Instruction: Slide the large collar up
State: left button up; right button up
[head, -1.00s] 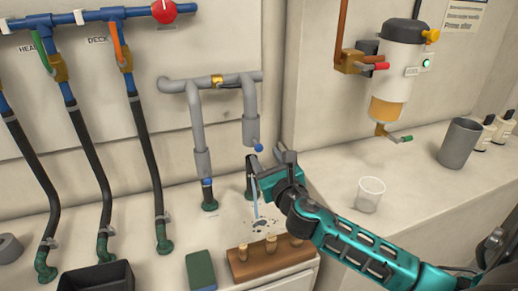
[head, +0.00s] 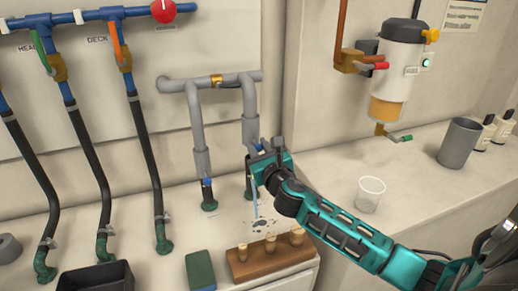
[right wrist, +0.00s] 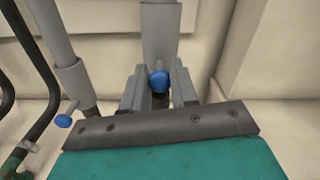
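Two grey collars sit on the grey vertical pipes in the head view, one on the left pipe (head: 202,161) and one on the right pipe (head: 250,131). I cannot tell for sure which is the large one. The right collar also shows in the right wrist view (right wrist: 160,32), with a blue knob (right wrist: 159,81) at its lower end. My right gripper (head: 265,147) is at that lower end. Its fingers are apart, one on each side of the knob, and I see no clear grip. The gripper hides the knob in the head view. My left gripper is out of view.
A thin stream of water falls to a small puddle (head: 260,223) below the right pipe. A wooden block with plugs (head: 270,258) and a green block (head: 200,270) lie in front. A clear cup (head: 370,194) stands on the ledge to the right. Black hoses (head: 146,155) hang at left.

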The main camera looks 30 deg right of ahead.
grip_shut()
jog(key=shift+f, duration=0.45)
jog(key=shift+o, duration=2.4)
grip_release()
jog(key=v, duration=1.3)
jog(key=shift+d, duration=0.1)
